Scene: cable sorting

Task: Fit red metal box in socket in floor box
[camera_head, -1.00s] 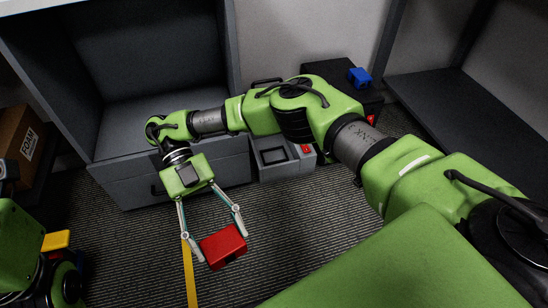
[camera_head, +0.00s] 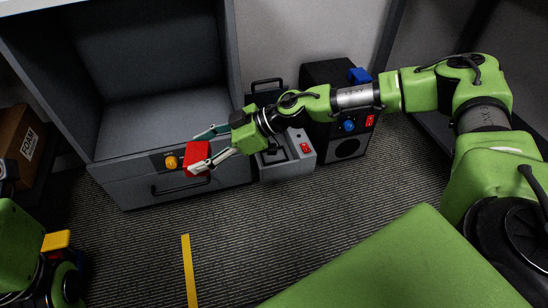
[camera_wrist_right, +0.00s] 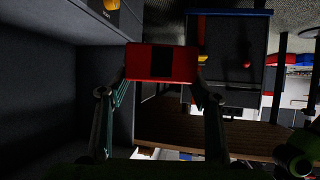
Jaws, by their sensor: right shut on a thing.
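The red metal box (camera_head: 196,158) is between the fingertips of my right gripper (camera_head: 208,153), in front of the grey cabinet's drawer front. The gripper points left and is shut on it. In the right wrist view the red box (camera_wrist_right: 134,62) shows a dark square opening in its face, with a finger on each side. The grey floor box (camera_head: 290,168) stands on the carpet to the right of the cabinet. A dark recess and a red switch show on its top. My right wrist hides part of it. My left gripper is not seen.
The grey cabinet (camera_head: 118,180) has an open compartment and, on its drawer front, an orange knob (camera_head: 171,162) close to the red box. A black unit (camera_head: 345,143) with blue and red parts stands behind the floor box. The carpet in front is clear, with a yellow stripe (camera_head: 188,268).

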